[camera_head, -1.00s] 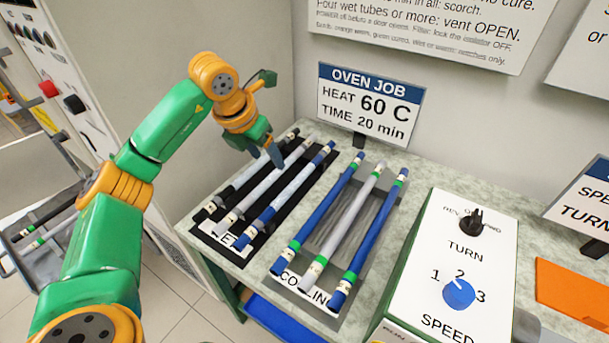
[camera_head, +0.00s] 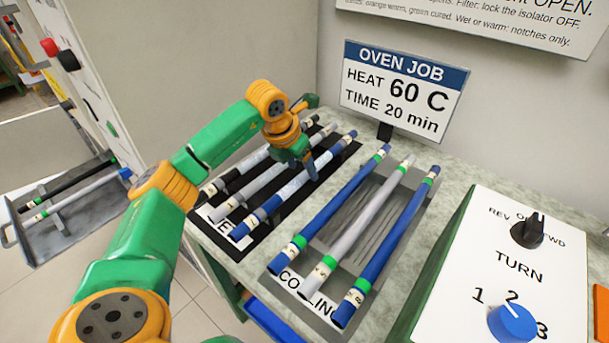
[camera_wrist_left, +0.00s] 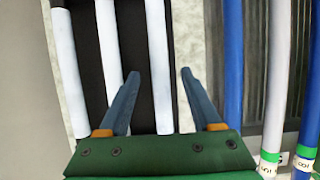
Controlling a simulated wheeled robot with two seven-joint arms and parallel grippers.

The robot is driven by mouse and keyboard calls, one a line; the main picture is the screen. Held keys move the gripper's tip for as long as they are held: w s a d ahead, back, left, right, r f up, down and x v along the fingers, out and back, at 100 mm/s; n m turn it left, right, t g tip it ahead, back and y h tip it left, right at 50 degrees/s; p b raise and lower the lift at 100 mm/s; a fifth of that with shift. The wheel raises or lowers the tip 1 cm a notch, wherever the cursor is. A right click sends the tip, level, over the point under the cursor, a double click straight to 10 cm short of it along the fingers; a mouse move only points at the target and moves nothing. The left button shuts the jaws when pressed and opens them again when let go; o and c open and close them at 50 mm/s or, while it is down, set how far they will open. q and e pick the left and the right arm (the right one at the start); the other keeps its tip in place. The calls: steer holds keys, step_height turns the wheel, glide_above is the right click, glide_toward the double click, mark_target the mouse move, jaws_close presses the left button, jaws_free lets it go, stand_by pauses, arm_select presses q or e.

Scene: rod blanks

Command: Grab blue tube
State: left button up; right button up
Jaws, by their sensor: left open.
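On the black wet mat (camera_head: 228,247), a tube with blue ends and a pale streaked middle (camera_head: 263,211) lies rightmost. My left gripper (camera_head: 313,174) is over its far half, pointing down. In the left wrist view the open fingers (camera_wrist_left: 158,78) stand either side of this pale tube (camera_wrist_left: 157,50), with nothing held; contact cannot be told. On the cooling rack (camera_head: 272,284) lie two blue tubes with green bands, the left one (camera_head: 335,199) and the right one (camera_head: 395,245), with a grey tube (camera_head: 357,225) between them. My right gripper is not in view.
A grey tube (camera_head: 243,197) and a black tube (camera_head: 226,181) lie left of it on the mat. The oven job sign (camera_head: 404,88) stands behind. A control box (camera_head: 500,270) is at right. A tray (camera_head: 60,235) with tubes sits at far left.

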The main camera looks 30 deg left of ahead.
mark_target(306, 175)
arm_select(q)
steer(key=shift+x, duration=1.15)
jaws_close()
